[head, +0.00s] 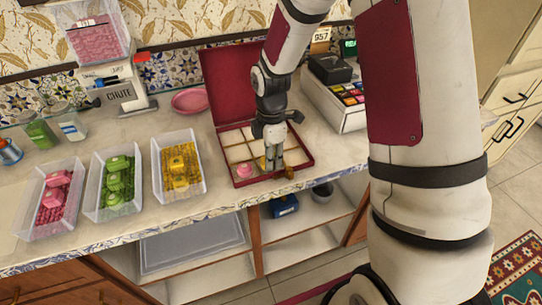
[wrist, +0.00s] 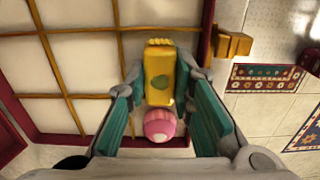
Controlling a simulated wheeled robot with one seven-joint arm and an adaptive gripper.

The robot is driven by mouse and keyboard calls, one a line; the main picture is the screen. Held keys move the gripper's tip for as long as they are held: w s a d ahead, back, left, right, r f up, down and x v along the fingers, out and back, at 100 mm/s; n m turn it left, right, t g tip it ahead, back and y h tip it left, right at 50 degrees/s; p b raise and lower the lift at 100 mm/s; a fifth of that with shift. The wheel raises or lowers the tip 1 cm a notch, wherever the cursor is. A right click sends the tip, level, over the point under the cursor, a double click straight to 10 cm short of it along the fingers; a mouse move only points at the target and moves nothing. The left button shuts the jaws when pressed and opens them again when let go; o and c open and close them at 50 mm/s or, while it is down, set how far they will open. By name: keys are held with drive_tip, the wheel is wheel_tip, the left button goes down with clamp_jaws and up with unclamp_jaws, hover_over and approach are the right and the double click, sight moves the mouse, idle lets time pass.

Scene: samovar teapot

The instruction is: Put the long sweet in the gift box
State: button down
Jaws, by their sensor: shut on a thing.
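In the head view my gripper (head: 272,162) points down at the front of the open red gift box (head: 309,163), and little of the sweet shows. The box has pale compartments with gold dividers, and its lid (head: 230,85) stands up at the back. A round pink sweet (head: 245,170) is in its front left compartment; it also shows below the yellow sweet in the wrist view (wrist: 160,126). I cannot tell whether the long sweet touches the box floor.
Trays of pink (head: 47,213), green (head: 102,204) and yellow (head: 196,190) sweets stand left of the box. A pink dish (head: 190,101) is behind. A gold latch (wrist: 233,45) juts from the box's front edge, near the counter's edge.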

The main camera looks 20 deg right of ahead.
drive_tip(key=shift+f, duration=0.1)
drive_tip(key=c, duration=1.7)
unclamp_jaws()
wheel_tip(320, 180, up, 12)
drive_tip(key=s+r+m+t, duration=0.2)
drive_tip(key=s+r+m, duration=0.6)
drive_tip(key=s+r, duration=0.3)
drive_tip(key=s+r+m, duration=0.1)
drive_tip(key=s+m, duration=0.2)
drive_tip(key=s, duration=0.1)
drive_tip(key=s+m+t, duration=0.1)
drive_tip(key=s+m, duration=0.2)
drive_tip(key=s, duration=0.2)
drive_tip(key=s+r+m+t, duration=0.1)
drive_tip(key=s+m, duration=0.3)
drive_tip(key=s, duration=0.1)
drive_tip(key=shift+s+d+r, duration=0.1)
drive_tip(key=shift+d+r, duration=0.05)
drive_tip(key=shift+r, duration=0.2)
